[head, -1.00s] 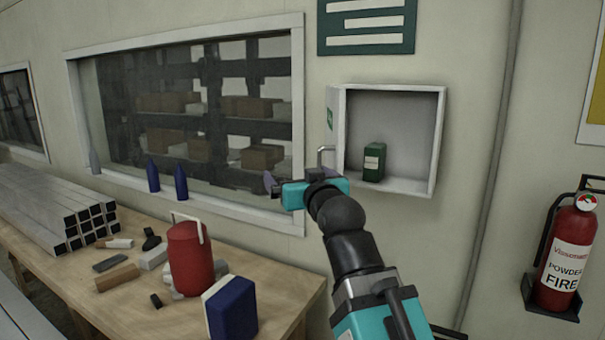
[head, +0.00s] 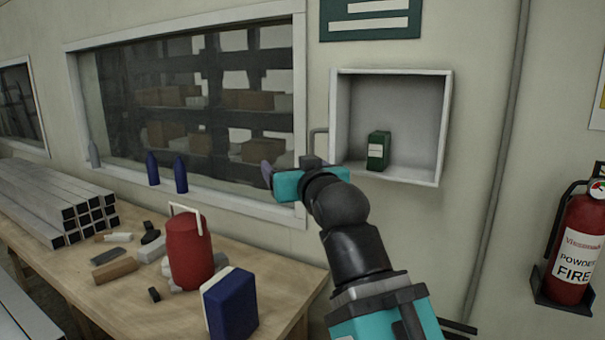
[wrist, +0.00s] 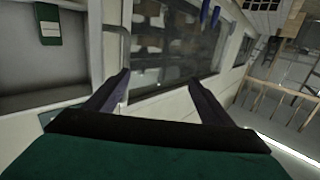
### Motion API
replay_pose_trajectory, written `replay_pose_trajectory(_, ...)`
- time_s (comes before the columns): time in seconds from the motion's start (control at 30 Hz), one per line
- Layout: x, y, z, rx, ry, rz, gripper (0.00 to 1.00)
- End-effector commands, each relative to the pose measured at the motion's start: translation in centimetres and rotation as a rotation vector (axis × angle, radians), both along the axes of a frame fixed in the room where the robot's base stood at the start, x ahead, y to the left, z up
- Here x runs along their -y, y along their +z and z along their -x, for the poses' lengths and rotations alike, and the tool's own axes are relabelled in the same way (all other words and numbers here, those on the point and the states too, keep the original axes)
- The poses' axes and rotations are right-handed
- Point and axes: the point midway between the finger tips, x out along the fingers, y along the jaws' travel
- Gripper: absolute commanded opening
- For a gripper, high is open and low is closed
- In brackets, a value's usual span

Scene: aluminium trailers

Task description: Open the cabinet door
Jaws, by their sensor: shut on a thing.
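The white wall cabinet (head: 443,125) stands open in the head view, with a green box (head: 378,152) inside. Its door, swung to the left, is seen nearly edge-on in the head view. A pale strip in the wrist view (wrist: 111,45) looks like the door. The grey door handle (head: 313,142) rises just above my gripper (head: 268,178); it also shows in the wrist view (wrist: 122,32). My gripper is at the cabinet's lower left, shut on what appears to be the handle. The exact contact is hidden behind my wrist.
A workbench (head: 190,318) at lower left carries metal bars (head: 50,200), a red canister (head: 190,250) and a blue box (head: 232,305). Bottles stand on the window (head: 190,110) sill. A fire extinguisher (head: 572,245) hangs at the right. The wall below the cabinet is partly clear.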

Motion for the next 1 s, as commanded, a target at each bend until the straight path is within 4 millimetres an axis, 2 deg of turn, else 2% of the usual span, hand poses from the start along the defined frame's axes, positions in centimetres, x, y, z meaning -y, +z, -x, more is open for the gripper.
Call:
replay_pose_trajectory(0.03, 0.0, -0.2, 0.8, 0.007, 0.002, -0.002, 0.36)
replay_pose_trajectory(0.07, 0.0, -0.2, 0.8, 0.007, 0.000, -0.001, 0.17)
replay_pose_trajectory(0.33, 0.3, -0.6, 0.5, -0.002, -0.012, -0.001, 0.17)
replay_pose_trajectory(1.0, -0.3, -0.3, 3.3, -0.001, -0.014, -0.001, 0.17)
